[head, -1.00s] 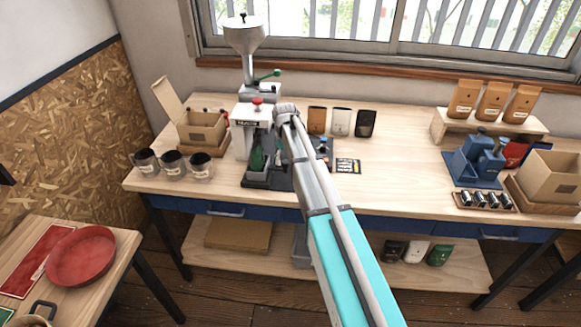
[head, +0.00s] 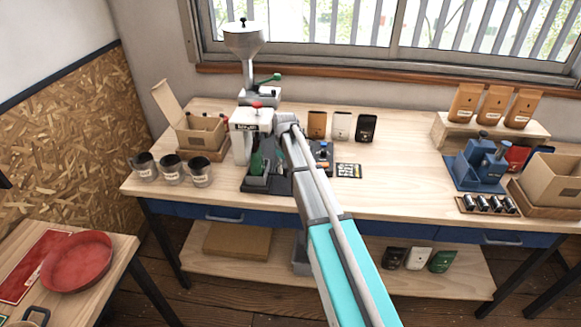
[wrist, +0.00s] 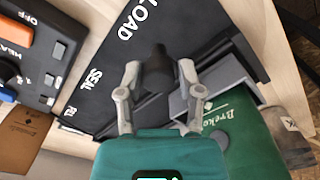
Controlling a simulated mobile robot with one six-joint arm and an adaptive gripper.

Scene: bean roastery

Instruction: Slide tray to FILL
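The packing machine's black base (head: 256,187) stands on the bench, left of centre. In the wrist view, its dark track plate (wrist: 192,35) reads LOAD and SEAL, with a third label partly cut off. The grey tray (wrist: 187,104) sits near the LOAD end with a green pouch (wrist: 244,150) in it; the pouch also shows in the head view (head: 256,163). A black knob (wrist: 158,68) stands up beside the tray. My gripper (wrist: 159,72) is open, one finger on each side of the knob, with small gaps visible. My arm hides the gripper in the head view.
A control box (wrist: 35,55) with an OFF label lies beside the track. Several pouches (head: 341,126) stand behind my arm. Mugs (head: 172,168) and an open carton (head: 200,133) are at left.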

